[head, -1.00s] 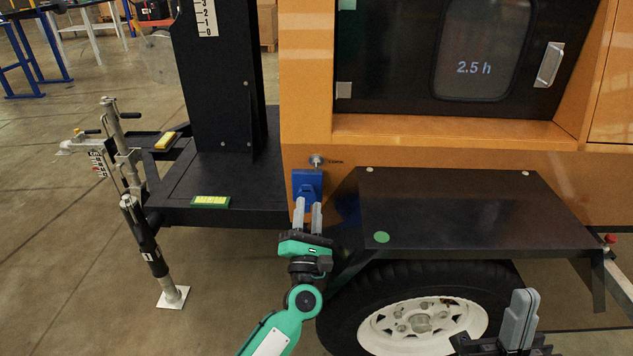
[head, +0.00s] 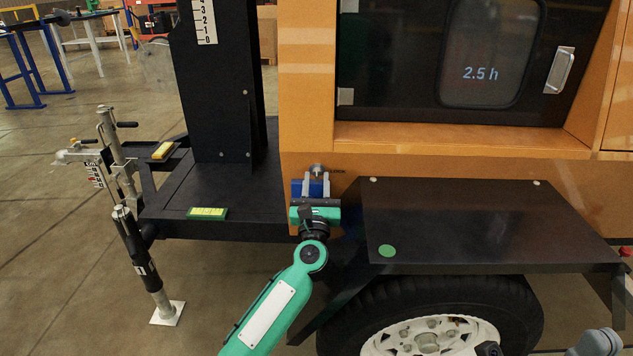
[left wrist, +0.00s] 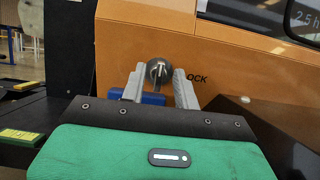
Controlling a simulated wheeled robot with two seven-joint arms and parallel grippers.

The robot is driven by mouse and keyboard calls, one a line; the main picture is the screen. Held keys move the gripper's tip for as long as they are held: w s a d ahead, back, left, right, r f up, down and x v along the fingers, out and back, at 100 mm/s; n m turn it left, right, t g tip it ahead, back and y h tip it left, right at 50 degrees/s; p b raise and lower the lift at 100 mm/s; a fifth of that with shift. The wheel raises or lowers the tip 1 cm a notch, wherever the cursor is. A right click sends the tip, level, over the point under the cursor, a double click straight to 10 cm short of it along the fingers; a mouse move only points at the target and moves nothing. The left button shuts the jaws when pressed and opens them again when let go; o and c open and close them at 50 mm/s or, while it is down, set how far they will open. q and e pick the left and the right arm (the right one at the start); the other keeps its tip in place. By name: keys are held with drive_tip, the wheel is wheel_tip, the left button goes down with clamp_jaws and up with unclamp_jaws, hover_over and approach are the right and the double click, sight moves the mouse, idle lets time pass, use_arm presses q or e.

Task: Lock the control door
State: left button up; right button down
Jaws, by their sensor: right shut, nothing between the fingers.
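The control door (head: 395,70) is a dark panel with a window reading "2.5 h" and a silver handle (head: 560,70); it looks closed. Below it on the orange body is a small round metal lock (head: 317,169), also in the left wrist view (left wrist: 158,70) beside lettering ending "OCK". A blue block (head: 298,188) sits just under the lock, partly hidden by my left gripper (head: 317,180). The left fingers are apart, one on each side of the lock in the picture; contact cannot be told. A grey part of my right gripper (head: 598,343) shows at the lower right edge.
A black fender (head: 480,225) with a green dot juts out right of the lock above a wheel (head: 425,338). A black deck (head: 215,185) with a yellow-green label lies left. A jack leg (head: 145,255) stands further left on open floor.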

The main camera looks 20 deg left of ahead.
use_arm(q)
drive_tip(key=shift+w+a+r, duration=0.1)
drive_tip(key=shift+w+r, duration=0.05)
drive_tip(key=shift+w, duration=0.25)
clamp_jaws()
